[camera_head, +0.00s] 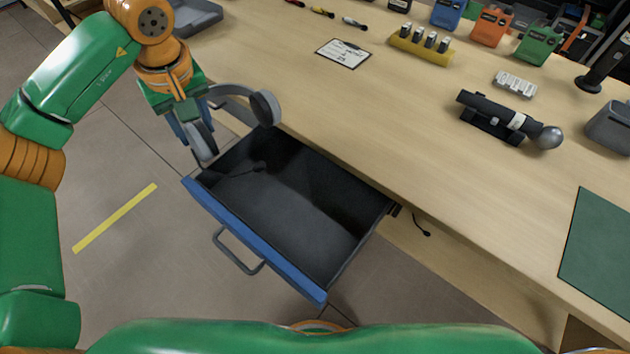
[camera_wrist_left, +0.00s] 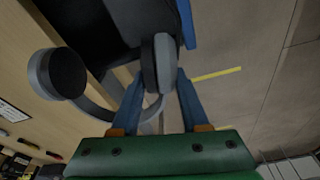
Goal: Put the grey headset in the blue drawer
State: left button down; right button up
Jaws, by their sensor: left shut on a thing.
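The grey headset (camera_head: 265,108) is held in my left gripper (camera_head: 194,138), above the left end of the open drawer. In the left wrist view the headset (camera_wrist_left: 58,74) hangs between the blue fingers of the left gripper (camera_wrist_left: 160,90), which are shut on it near one ear cup. The other ear cup is toward the desk edge. The blue drawer (camera_head: 252,239) is pulled out from the desk, with a blue front, a grey handle and a dark interior that looks empty apart from shadow. Its blue front edge also shows in the left wrist view (camera_wrist_left: 187,22). My right gripper is not in view.
The wooden desk (camera_head: 400,130) runs along the back and right. Floor at the left is free, with a yellow strip (camera_head: 115,217).

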pick_arm(q)
jog(key=s+d+f+n, duration=0.1)
jog(key=s+d+f, duration=0.1)
jog(key=d+f, duration=0.1)
jog(key=s+d+f+p, duration=0.1)
jog(key=s+d+f, duration=0.1)
jog(key=f, duration=0.3)
jog(key=s+d+f+n, duration=0.1)
jog(key=s+d+f, duration=0.1)
jog(key=d+f, duration=0.2)
jog(key=shift+s+f+n+p, duration=0.2)
jog(key=shift+f+n+p, duration=0.1)
jog(key=shift+f, duration=0.45)
jog(key=shift+a, duration=0.1)
jog(key=shift+f, duration=0.15)
